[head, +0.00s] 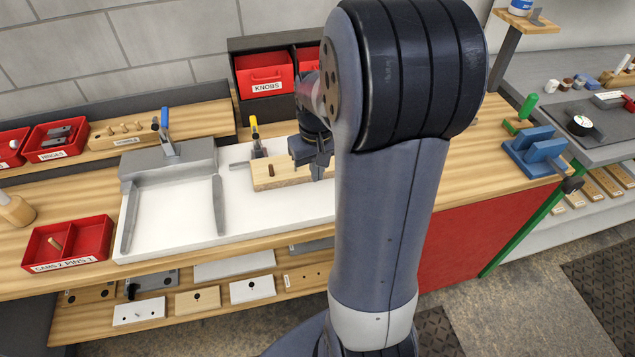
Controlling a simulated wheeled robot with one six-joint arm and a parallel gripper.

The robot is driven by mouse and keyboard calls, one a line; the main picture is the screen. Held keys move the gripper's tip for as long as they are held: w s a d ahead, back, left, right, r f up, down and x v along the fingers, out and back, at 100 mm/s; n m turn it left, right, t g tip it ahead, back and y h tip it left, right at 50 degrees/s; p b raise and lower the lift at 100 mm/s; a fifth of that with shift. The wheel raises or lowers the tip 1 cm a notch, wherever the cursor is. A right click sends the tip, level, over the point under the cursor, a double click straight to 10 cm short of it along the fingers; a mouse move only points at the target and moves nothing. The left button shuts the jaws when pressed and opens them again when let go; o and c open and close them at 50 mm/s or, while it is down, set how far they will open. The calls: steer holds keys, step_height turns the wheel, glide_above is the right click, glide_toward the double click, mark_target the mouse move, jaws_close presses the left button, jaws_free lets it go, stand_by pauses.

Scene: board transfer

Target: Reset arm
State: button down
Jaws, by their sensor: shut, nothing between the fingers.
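My gripper (318,170) points down over the white work surface on the bench, right of its middle. It is shut and empty. A light wooden board (284,173) with a dark peg or hole in it lies just left of and behind the fingers. I cannot tell whether the fingertips touch the board. My own arm covers the middle right of the view, hiding the board's right end and the bench behind it.
A grey fixture (168,163) with a blue-handled clamp stands left on the white plate (180,212). A yellow-tipped clamp (256,138) is behind the board. A red divided bin (68,245) sits front left, red knob bins (265,73) at the back. A blue vise (536,150) is at right.

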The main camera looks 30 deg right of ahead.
step_height(320, 180, up, 4)
steer(key=shift+f, duration=0.1)
stand_by(0.4)
